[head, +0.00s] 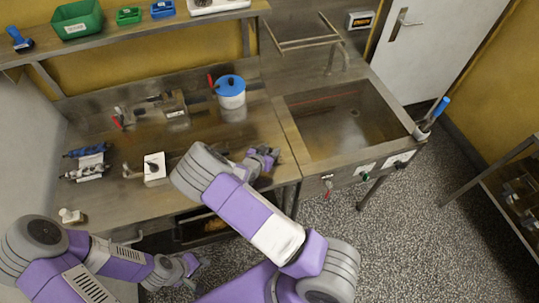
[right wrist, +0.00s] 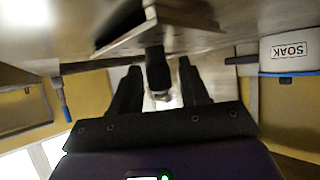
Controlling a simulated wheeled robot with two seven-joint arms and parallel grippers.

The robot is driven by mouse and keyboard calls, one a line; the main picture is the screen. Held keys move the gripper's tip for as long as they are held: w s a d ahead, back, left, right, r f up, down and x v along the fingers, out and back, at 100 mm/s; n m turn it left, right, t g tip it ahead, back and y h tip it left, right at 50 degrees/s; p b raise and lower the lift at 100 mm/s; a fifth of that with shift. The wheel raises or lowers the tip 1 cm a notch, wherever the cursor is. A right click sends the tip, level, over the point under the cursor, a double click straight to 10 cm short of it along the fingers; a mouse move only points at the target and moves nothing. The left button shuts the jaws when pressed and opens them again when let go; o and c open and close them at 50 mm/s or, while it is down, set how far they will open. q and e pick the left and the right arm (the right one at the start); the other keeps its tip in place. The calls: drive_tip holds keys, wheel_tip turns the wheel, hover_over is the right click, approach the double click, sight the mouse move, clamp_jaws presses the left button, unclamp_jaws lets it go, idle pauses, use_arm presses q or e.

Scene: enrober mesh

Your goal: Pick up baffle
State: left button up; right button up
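My right gripper (head: 265,158) is low over the front part of the bench, partly behind my own arm in the head view. In the right wrist view its two dark fingers (right wrist: 160,88) are spread apart. A dark knob-like grip (right wrist: 158,72) stands between them, with a gap showing on each side. It appears to join a flat grey plate (right wrist: 165,28), which may be the baffle; I cannot tell for certain. In the head view I cannot pick out the baffle. My left gripper (head: 190,266) hangs empty in front of the bench; its finger opening is unclear.
A white tub with a blue lid (head: 231,93) stands at the back of the bench (head: 216,138). A white block with a black knob (head: 154,167) and metal roller parts (head: 88,163) are to the left. A sink (head: 345,115) is to the right. A shelf (head: 150,28) overhangs behind.

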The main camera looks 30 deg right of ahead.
clamp_jaws()
